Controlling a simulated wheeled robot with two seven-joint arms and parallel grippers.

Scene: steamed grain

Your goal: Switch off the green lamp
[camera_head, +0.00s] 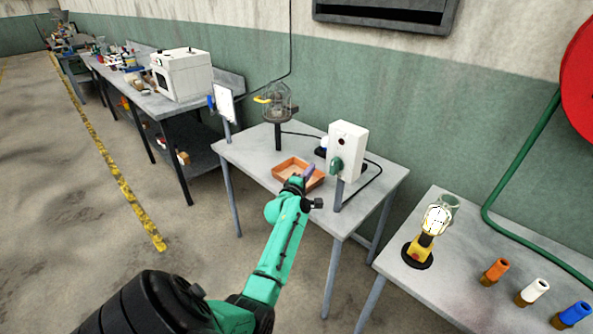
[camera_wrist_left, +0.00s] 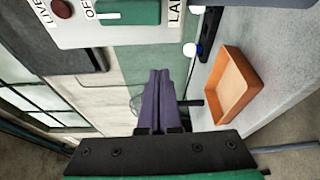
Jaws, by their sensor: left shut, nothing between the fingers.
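A white switch box (camera_head: 347,150) stands on a post on the middle table. It has a dark red round light and a green handle (camera_head: 335,165). In the left wrist view the box (camera_wrist_left: 75,25) fills the upper left, with "LIVE" by the red light, "OFF" beside the green handle (camera_wrist_left: 130,12), and a cut-off label starting "LA". My left gripper (camera_head: 309,171) is shut and empty, its purple fingers (camera_wrist_left: 159,73) left of the handle and apart from it. A wire-caged lamp (camera_head: 277,108) stands behind; I cannot tell whether it is the green lamp. My right gripper is out of view.
An orange tray (camera_head: 282,165) lies below my left fingers. A black cable runs from the box over the table (camera_head: 245,150).

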